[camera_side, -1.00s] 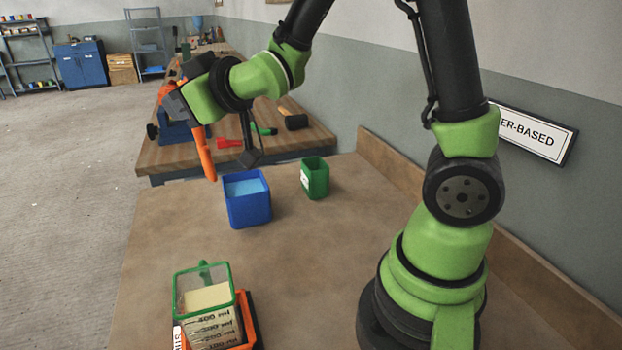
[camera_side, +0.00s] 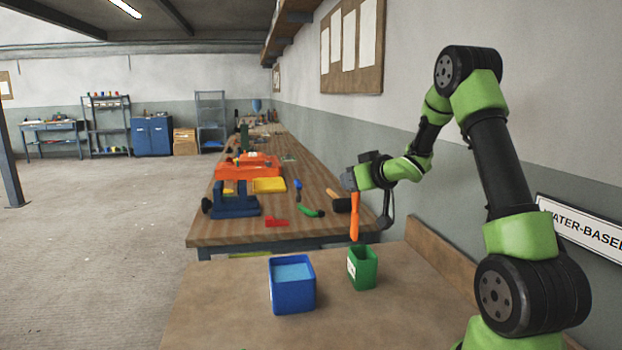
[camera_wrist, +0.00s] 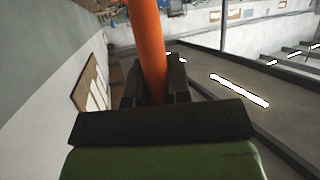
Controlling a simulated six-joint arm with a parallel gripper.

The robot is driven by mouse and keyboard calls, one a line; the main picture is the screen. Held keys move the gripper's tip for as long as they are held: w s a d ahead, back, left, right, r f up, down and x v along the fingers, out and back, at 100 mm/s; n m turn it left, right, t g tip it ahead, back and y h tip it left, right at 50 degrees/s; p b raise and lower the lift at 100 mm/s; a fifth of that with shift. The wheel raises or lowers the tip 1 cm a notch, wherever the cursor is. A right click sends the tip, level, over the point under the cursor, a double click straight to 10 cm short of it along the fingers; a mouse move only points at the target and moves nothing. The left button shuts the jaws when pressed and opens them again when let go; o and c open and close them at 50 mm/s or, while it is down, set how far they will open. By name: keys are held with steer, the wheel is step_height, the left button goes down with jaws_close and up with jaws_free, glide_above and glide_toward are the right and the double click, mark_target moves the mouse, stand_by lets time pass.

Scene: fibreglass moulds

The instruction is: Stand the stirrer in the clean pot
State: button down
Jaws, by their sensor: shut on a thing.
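The orange stirrer (camera_side: 355,218) hangs nearly upright from my gripper (camera_side: 353,191) in the side view. In the wrist view my gripper (camera_wrist: 155,88) is shut on the stirrer (camera_wrist: 148,40), which runs between its two dark fingers. The stirrer's lower end shows just above the rim of a small green pot (camera_side: 363,272) with a white label; I cannot tell whether it is exactly over the opening. The green pot stands upright on the bench, and its inside is mostly hidden. To its left stands a blue pot (camera_side: 292,295) with light blue liquid.
The brown bench (camera_side: 225,310) is clear around the pots, with a raised edge (camera_side: 440,262) at the right. Behind is a wooden table (camera_side: 225,233) with a blue vise (camera_side: 235,204), orange moulds (camera_side: 248,170) and a red piece (camera_side: 276,222).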

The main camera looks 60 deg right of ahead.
steer(key=shift+s+d+f+m, duration=0.15)
steer(key=shift+s+d, duration=0.25)
steer(key=shift+d, duration=0.15)
steer(key=shift+s+d+f+m, duration=0.15)
steer(key=shift+s+d, duration=0.25)
steer(key=shift+d, duration=0.15)
step_height(320, 180, down, 10)
stand_by(0.6)
steer(key=shift+f, duration=0.1)
steer(key=c, duration=1)
jaws_free()
